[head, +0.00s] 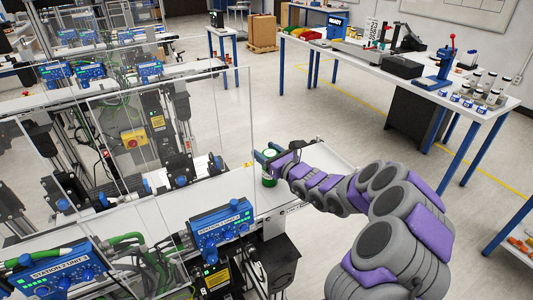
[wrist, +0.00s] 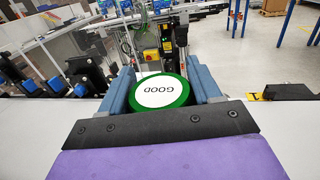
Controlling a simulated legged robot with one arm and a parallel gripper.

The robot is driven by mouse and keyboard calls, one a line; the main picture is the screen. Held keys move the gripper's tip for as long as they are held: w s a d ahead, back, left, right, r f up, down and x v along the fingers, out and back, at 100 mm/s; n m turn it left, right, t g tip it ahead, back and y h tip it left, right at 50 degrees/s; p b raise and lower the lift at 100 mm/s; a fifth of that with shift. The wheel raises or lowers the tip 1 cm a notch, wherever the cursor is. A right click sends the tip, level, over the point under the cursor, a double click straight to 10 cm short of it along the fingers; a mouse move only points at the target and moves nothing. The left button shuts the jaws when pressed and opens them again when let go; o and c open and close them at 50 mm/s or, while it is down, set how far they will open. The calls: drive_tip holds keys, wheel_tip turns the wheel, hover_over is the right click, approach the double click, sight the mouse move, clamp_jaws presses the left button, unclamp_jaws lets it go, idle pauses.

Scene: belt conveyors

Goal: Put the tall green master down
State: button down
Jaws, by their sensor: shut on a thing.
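The tall green master (head: 269,177) is a green cylinder with a white band, seen at my gripper (head: 266,160) over the white conveyor (head: 290,205). In the wrist view my gripper (wrist: 165,95) is shut on the green master (wrist: 182,92), with a blue finger on each side. Its round white top has a green rim and the word GOOD, upside down in this view. Its lower part is hidden in the wrist view. I cannot tell whether its base touches the conveyor surface.
Clear panels (head: 215,120) stand on the left of the conveyor. Blue station units (head: 222,222) line its near side. A bench (head: 420,85) with jars and a blue press stands at the back right. The conveyor right of my gripper looks clear.

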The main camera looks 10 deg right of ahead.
drive_tip(key=shift+a+f, duration=0.1)
drive_tip(key=shift+a, duration=0.25)
drive_tip(key=c, duration=0.6)
unclamp_jaws()
drive_tip(key=shift+a, duration=0.3)
drive_tip(key=o, duration=0.4)
drive_tip(key=shift+a, duration=0.35)
drive_tip(key=shift+d, duration=0.85)
drive_tip(key=v, duration=0.4)
drive_tip(key=p+v, duration=0.1)
drive_tip(key=v, duration=0.6)
drive_tip(key=shift+s+a+p, duration=0.2)
drive_tip(key=shift+s+p, duration=0.1)
drive_tip(key=shift+s, duration=0.15)
drive_tip(key=shift+a, duration=0.1)
